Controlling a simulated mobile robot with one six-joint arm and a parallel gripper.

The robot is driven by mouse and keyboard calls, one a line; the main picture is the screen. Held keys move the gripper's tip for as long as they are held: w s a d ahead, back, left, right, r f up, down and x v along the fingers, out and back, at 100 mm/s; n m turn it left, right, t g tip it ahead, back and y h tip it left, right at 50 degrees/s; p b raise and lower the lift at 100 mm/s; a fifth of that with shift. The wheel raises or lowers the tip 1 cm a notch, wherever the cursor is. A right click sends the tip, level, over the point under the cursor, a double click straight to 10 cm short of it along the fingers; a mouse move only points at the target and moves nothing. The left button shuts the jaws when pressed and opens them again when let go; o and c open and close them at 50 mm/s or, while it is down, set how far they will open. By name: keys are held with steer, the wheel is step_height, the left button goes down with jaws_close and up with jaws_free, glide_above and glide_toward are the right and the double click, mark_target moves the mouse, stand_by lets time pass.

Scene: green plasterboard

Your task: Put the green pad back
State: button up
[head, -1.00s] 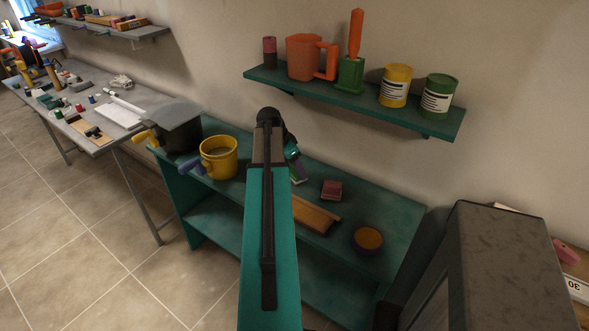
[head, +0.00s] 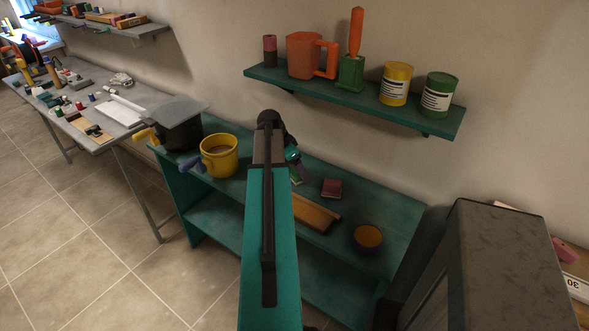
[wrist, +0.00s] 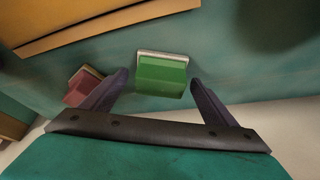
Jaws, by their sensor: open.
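The green pad (wrist: 162,76), a small block with a pale grey edge, lies on the teal bench top. In the wrist view it shows between the two dark purple fingers of my gripper (wrist: 159,79), with a gap on both sides. My gripper is open and empty. In the head view my gripper (head: 298,175) is low over the bench, just right of my arm. Only a sliver of the green pad (head: 297,181) shows there; my arm and gripper hide the rest.
A dark red pad (head: 332,187) lies right of the gripper; it also shows in the wrist view (wrist: 82,84). A wooden board (head: 318,212) and an orange-topped bowl (head: 368,238) are nearer the front. A yellow pot (head: 220,158) stands left. A wall shelf (head: 350,103) with cans hangs above.

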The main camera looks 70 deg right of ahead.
steer(key=shift+r, duration=0.25)
steer(key=b+v, duration=0.2)
steer(key=v, duration=0.9)
steer(key=shift+r, duration=0.4)
steer(key=shift+w+a, duration=0.15)
stand_by(0.4)
